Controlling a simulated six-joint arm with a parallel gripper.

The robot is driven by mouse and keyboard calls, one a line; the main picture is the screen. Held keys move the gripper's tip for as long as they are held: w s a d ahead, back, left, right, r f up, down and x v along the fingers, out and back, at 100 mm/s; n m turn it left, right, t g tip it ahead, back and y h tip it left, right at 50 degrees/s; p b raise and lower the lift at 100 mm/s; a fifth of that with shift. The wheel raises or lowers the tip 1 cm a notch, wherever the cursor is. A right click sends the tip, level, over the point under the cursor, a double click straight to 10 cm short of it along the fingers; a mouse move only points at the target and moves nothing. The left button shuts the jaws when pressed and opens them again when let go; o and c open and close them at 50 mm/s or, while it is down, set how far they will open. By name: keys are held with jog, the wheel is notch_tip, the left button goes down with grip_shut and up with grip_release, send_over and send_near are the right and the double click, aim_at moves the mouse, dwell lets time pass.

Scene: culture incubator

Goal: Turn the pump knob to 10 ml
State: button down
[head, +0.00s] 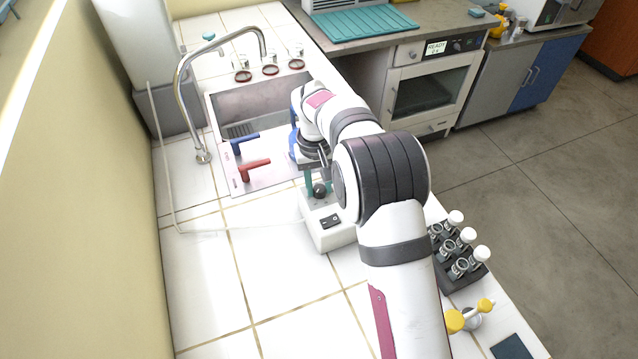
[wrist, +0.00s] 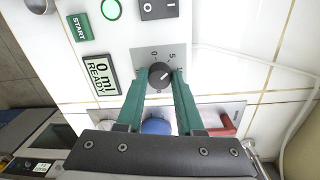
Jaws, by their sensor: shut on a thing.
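The pump (head: 316,225) is a white box on the tiled counter, partly hidden by my arm in the head view. Its dark round knob (wrist: 160,75) sits on a grey dial plate (wrist: 147,52) in the wrist view, with small numbers around it. A light mark shows on the knob, but its exact setting is hard to read. The pump display (wrist: 101,75) reads "0 ml READY". My gripper (wrist: 160,78) has its teal fingers on either side of the knob, shut on it. In the head view my gripper (head: 319,186) is over the pump's far end.
Beyond the pump are a sink (head: 262,105), a blue lever (head: 243,142) and a red lever (head: 252,167). A vial rack (head: 462,281) stands right of my arm.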

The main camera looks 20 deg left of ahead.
aim_at(316, 187)
jog(key=m, duration=0.4)
jog(key=shift+m, duration=2.1)
jog(key=c, duration=0.5)
grip_release()
jog(key=shift+c, duration=0.2)
notch_tip(316, 187, up, 16)
jog(key=shift+a, duration=0.35)
jog(key=shift+w+f, duration=0.1)
